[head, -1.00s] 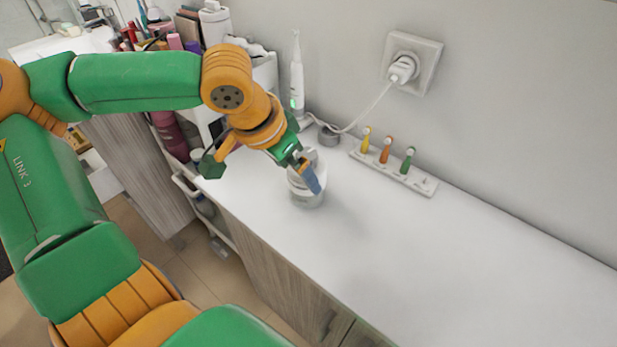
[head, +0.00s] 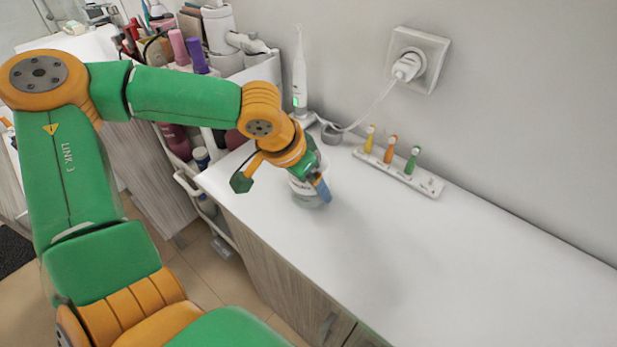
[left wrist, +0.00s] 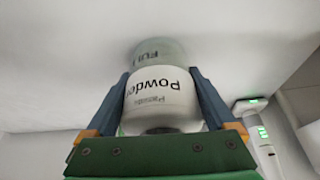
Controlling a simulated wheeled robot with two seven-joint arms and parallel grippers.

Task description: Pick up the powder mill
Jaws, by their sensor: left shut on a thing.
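The powder mill (left wrist: 158,98) is a white and clear cylinder with the word "Powder" on it. In the head view the powder mill (head: 305,192) is at the countertop, mostly hidden behind my left gripper (head: 318,182). In the left wrist view my left gripper (left wrist: 162,98) has a blue finger on each side of the mill and is shut on it. I cannot tell whether the mill's base touches the counter. My right gripper is not in view.
An electric toothbrush (head: 299,80) stands behind the mill near the wall. A white holder (head: 428,184) with yellow, orange and green brush heads lies to the right. A cart with bottles (head: 215,35) is at the back left. The white counter (head: 430,270) is clear at the front right.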

